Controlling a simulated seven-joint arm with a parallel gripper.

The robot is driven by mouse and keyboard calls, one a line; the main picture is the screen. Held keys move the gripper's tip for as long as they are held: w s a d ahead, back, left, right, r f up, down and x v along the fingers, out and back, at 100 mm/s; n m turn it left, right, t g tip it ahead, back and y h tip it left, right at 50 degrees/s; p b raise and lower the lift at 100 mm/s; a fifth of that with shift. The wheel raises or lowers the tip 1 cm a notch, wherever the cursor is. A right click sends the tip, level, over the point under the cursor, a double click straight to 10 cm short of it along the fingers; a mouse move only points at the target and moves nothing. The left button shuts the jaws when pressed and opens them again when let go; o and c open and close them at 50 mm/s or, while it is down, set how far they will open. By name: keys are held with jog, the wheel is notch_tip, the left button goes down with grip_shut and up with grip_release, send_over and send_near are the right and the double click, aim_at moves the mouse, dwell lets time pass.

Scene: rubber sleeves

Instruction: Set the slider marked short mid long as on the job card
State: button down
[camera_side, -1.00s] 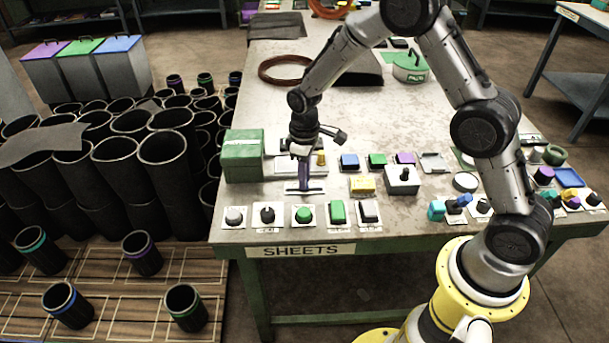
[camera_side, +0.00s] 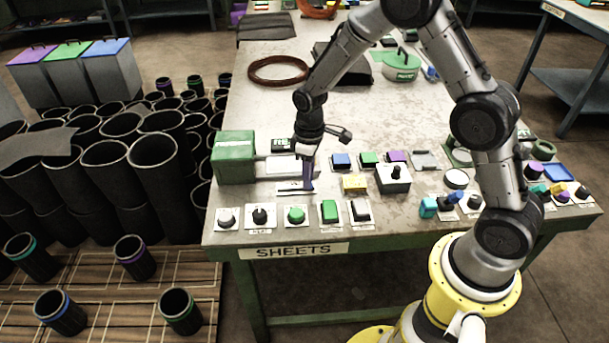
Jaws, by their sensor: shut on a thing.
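The slider (camera_side: 288,189) is a pale flat plate with a dark slot, lying on the near left part of the table. Its short, mid and long marks are too small to read. My gripper (camera_side: 308,186) points down over the right part of the plate, shut on the slider's knob, which the fingers mostly hide. I cannot make out a job card with certainty.
A green box (camera_side: 233,158) stands left of the slider. A yellow block (camera_side: 354,183) and a grey box with a black knob (camera_side: 393,178) are to the right.

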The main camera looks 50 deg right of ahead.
jog(key=c, duration=0.8)
grip_release()
jog(key=shift+s+d, duration=0.15)
jog(key=shift+o, duration=0.2)
notch_tip(320, 180, up, 14)
jog(key=s+r+t, duration=0.4)
jog(key=s+r, duration=0.8)
jog(key=r, duration=0.2)
jog(key=s+f+m, duration=0.2)
jog(key=s, duration=0.4)
jog(key=s+f+m+t, duration=0.1)
jog(key=s+f+m, duration=0.1)
jog(key=s, duration=0.5)
jog(key=shift+s+a+f+m+t, duration=0.2)
jog(key=shift+a+m+t, duration=0.1)
jog(key=shift+a, duration=0.15)
